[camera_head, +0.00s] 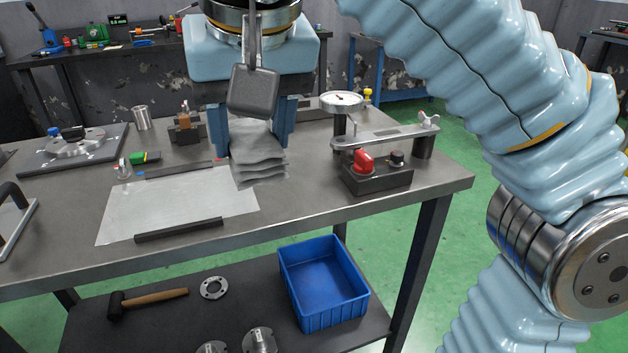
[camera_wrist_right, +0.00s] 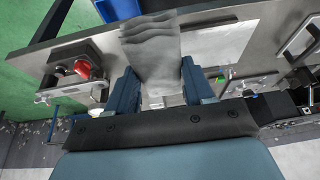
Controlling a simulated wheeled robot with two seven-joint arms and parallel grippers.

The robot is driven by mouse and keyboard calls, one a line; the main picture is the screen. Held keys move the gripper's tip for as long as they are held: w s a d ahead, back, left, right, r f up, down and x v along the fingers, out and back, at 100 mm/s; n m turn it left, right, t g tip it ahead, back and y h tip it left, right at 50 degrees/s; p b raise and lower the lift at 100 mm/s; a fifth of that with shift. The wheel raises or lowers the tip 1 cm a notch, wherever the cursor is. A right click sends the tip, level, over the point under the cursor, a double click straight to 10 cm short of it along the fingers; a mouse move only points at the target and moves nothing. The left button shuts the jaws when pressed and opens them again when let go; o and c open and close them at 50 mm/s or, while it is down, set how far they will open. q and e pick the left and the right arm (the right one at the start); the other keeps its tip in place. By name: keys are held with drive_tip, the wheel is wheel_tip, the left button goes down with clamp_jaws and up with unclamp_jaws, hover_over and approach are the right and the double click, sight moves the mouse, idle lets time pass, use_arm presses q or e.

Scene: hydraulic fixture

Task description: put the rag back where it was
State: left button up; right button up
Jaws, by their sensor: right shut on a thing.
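The rag (camera_head: 258,160) is a grey, layered, folded cloth. My right gripper (camera_head: 251,140) is shut on it, with blue fingers on either side of its upper part. The rag hangs below the gripper, over the table beside the right edge of a pale sheet (camera_head: 165,205). I cannot tell whether its lower end touches the table. In the right wrist view the rag (camera_wrist_right: 152,55) extends out from between the two fingers (camera_wrist_right: 155,88). Part of the rag is hidden behind a dark grey plate of my wrist. My left gripper is not in view.
Two dark bars (camera_head: 178,230) lie along the sheet's edges. A black fixture with a red knob (camera_head: 375,180) and a dial gauge (camera_head: 341,101) stand right of the rag. A round flange on a plate (camera_head: 75,147) is at left. A blue bin (camera_head: 322,285) sits on the lower shelf.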

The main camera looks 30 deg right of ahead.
drive_tip(key=w+d+f+b, duration=0.1)
drive_tip(key=w+d+f, duration=0.3)
drive_tip(key=w+d+f+b, duration=0.2)
drive_tip(key=w+d+f, duration=0.1)
drive_tip(key=w+d, duration=0.1)
drive_tip(key=shift+d+f, duration=0.15)
drive_tip(key=shift+f, duration=0.2)
drive_tip(key=x, duration=0.1)
drive_tip(key=b+x, duration=0.1)
drive_tip(key=x, duration=0.1)
drive_tip(key=d+b+x, duration=0.1)
drive_tip(key=shift+s+f, duration=0.15)
drive_tip(key=shift+f, duration=0.55)
drive_tip(key=shift+f, duration=0.1)
drive_tip(key=o, duration=1.2)
